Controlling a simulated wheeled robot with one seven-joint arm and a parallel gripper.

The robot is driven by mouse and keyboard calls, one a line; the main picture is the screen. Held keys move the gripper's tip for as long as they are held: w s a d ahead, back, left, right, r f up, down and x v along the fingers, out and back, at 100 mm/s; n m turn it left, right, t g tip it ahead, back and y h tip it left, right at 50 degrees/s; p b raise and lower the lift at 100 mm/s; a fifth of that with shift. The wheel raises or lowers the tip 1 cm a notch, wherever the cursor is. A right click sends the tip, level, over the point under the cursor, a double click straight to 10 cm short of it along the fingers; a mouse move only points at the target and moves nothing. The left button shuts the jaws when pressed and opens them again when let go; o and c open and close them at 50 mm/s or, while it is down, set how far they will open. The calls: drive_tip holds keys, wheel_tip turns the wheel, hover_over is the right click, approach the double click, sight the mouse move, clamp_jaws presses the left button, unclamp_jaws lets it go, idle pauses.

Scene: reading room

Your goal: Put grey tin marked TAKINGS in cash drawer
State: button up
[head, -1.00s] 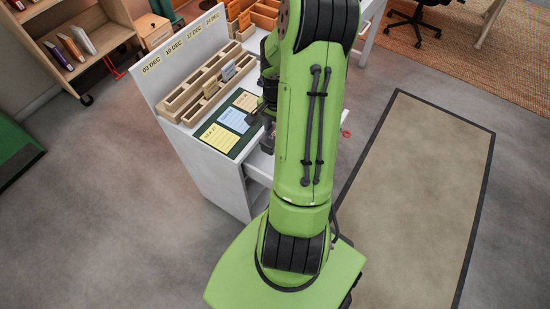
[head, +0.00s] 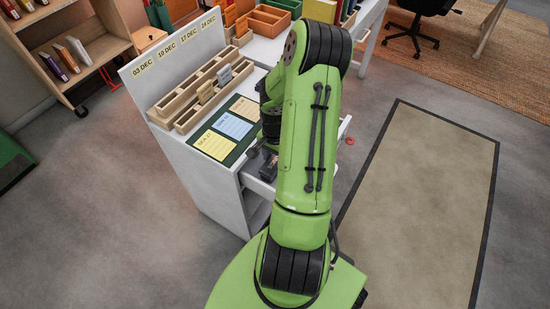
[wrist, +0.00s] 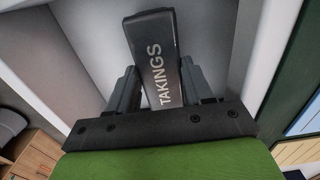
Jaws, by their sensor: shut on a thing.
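The grey tin marked TAKINGS (wrist: 153,50) stands out in the wrist view, its white lettering running along its dark face. My gripper (wrist: 160,82) is shut on it, with one finger on each side. In the head view my gripper (head: 268,164) is at the open cash drawer (head: 257,186), partly hidden by my arm. In the wrist view, pale drawer walls (wrist: 270,38) flank the tin and a grey surface lies behind it. I cannot tell whether the tin touches the drawer floor.
The white desk (head: 205,178) carries a green mat (head: 242,105) with yellow and blue cards and wooden racks (head: 196,98) behind it. Wooden boxes (head: 262,22) stand farther back. Clear floor and a beige rug (head: 425,190) lie to the right.

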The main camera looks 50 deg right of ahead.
drive_tip(key=o, duration=1.3)
drive_tip(key=shift+f, duration=0.1)
